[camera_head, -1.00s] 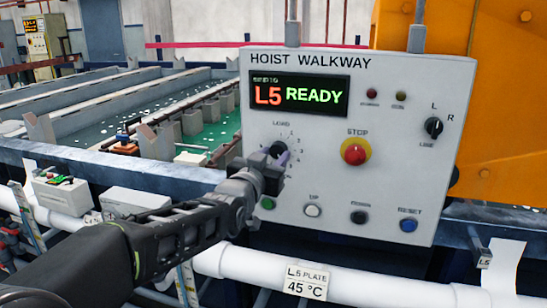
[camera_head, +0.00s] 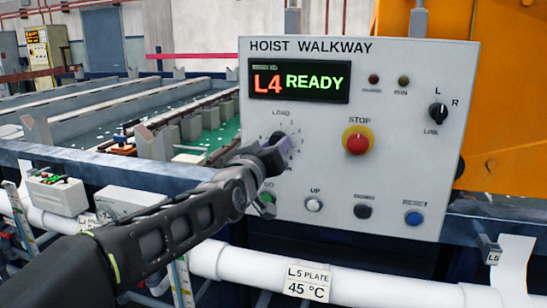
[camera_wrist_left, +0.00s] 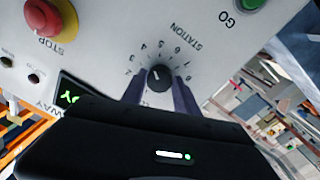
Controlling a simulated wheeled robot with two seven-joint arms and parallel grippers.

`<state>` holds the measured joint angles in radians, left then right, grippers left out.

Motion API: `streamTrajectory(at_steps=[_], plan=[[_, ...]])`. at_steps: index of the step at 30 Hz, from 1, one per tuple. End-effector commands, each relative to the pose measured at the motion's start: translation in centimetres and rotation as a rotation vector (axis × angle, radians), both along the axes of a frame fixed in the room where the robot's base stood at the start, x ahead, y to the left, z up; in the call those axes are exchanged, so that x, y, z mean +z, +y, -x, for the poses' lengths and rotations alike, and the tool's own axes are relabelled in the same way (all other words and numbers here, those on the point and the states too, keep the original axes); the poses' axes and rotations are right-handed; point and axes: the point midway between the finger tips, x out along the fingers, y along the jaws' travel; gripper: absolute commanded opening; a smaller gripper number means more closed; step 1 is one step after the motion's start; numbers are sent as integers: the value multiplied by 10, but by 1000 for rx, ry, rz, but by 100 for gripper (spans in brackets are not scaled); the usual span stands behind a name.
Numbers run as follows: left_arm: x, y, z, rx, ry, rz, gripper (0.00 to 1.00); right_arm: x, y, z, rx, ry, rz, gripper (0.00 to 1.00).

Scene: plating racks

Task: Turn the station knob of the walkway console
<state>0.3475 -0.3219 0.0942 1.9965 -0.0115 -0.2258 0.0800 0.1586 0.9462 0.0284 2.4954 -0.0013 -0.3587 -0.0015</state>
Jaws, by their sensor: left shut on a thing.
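The walkway console (camera_head: 320,190) is a pale grey panel headed HOIST WALKWAY. Its display (camera_head: 299,82) reads L4 READY. The station knob (camera_wrist_left: 158,77) is small, round and black with a white pointer line, inside a ring of numbers; the word STATION is beside it in the left wrist view. In the head view my gripper mostly hides it. My left gripper (camera_head: 278,153) is at the knob, on the panel's left side. In the left wrist view its two fingers (camera_wrist_left: 159,92) are on either side of the knob, shut on it. My right gripper is not in view.
A red STOP button (camera_head: 357,142) on a yellow collar is right of the knob. A green GO button (camera_head: 267,198) is just below my gripper. A white pipe (camera_head: 390,286) runs below the console. Tanks (camera_head: 120,103) lie behind at left.

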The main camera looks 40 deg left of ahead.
Motion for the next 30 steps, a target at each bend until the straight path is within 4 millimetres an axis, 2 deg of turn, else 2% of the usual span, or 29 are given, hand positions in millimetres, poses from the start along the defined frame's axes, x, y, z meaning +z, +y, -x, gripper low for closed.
streamTrajectory(at_steps=[4,18,19,27,30], plan=[[-1,-1,0,-1,-19,51,0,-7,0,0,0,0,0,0],[0,-1,0,-1,-26,77,0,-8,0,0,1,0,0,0],[0,-1,0,-1,-26,77,37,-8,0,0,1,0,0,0],[0,0,0,0,-26,77,58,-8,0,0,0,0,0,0],[0,0,0,1,-26,76,58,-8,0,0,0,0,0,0]])
